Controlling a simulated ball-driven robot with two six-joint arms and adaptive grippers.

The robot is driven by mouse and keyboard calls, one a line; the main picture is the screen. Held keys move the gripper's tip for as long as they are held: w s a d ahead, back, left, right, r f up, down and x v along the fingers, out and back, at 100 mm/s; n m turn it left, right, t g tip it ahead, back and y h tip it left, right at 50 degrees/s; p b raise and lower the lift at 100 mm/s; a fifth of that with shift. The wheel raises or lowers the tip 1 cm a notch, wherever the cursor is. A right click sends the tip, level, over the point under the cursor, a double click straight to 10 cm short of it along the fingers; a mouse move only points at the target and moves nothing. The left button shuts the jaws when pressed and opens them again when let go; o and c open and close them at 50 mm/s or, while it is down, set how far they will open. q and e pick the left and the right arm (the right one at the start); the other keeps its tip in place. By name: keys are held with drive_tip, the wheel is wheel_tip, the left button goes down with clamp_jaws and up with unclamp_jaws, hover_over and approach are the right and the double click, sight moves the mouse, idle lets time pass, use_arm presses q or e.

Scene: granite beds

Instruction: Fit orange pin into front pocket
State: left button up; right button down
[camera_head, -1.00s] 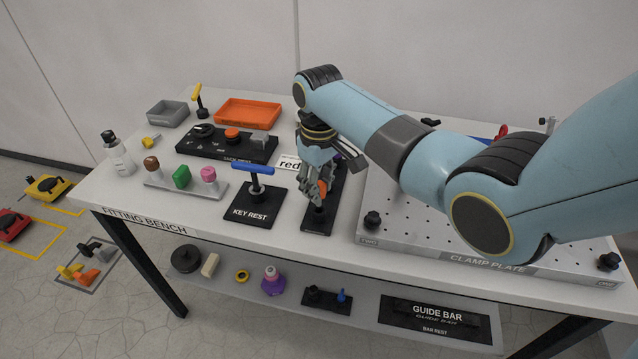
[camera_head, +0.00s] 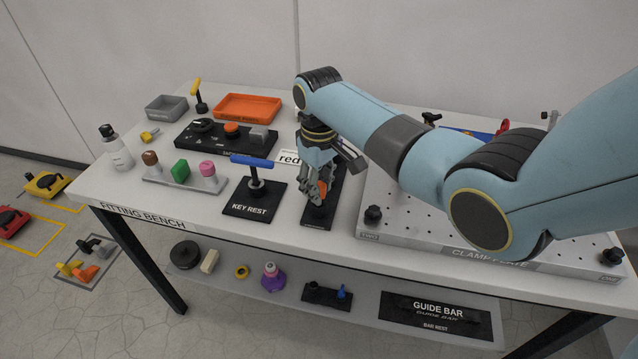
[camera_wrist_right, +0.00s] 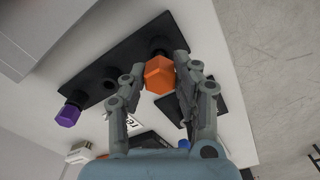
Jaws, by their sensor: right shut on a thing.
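The orange pin (camera_wrist_right: 158,75) has a six-sided head and sits between the fingers of my right gripper (camera_wrist_right: 160,85) in the right wrist view. In the head view, my right gripper (camera_head: 320,187) points down at the front end of a narrow black pocket plate (camera_head: 315,221). The gripper is shut on the pin. A black collar shows just beyond the pin's head in the wrist view; I cannot tell how deep the pin sits. The plate also shows in the wrist view (camera_wrist_right: 85,77), with an empty hole mid-plate and a purple pin (camera_wrist_right: 68,115) at its other end. My left gripper is not in view.
The key rest (camera_head: 252,203) with a blue-handled key (camera_head: 252,161) stands close left of the gripper. The clamp plate (camera_head: 400,222) lies to the right. A black rack (camera_head: 225,142) and an orange tray (camera_head: 247,107) are behind left. Bench front is clear.

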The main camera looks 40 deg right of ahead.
drive_tip(key=shift+f+b, duration=0.65)
drive_tip(key=shift+f, duration=0.4)
drive_tip(key=c, duration=0.9)
unclamp_jaws()
drive_tip(key=shift+r, duration=0.1)
wheel_tip(320, 180, up, 3)
drive_tip(key=p, duration=0.3)
drive_tip(key=shift+p, duration=0.3)
drive_tip(key=shift+r, duration=0.9)
